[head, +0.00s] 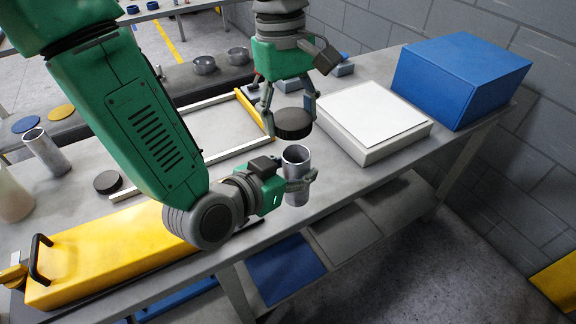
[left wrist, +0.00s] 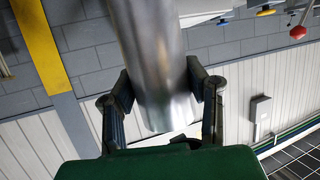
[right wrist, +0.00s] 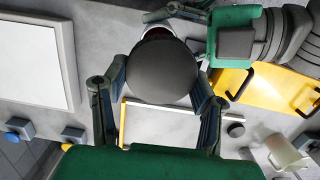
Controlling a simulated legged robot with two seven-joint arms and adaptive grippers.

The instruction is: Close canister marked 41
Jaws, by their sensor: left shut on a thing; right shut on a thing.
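A silver metal canister (head: 296,178) stands upright and open at the top near the table's front edge. My left gripper (head: 294,184) is shut around its side; the canister also fills the middle of the left wrist view (left wrist: 158,70). My right gripper (head: 291,112) is shut on a dark round lid (head: 294,123), held above and slightly behind the canister's mouth, apart from it in the head view. In the right wrist view the lid (right wrist: 162,70) covers most of the canister. I cannot read a number on the canister.
A white box (head: 372,120) and a blue box (head: 462,80) stand at the right. A yellow case (head: 110,255) lies at the front left. Another metal canister (head: 45,152) and a dark lid (head: 107,181) are at the left. A frame with a yellow bar (head: 254,112) lies behind.

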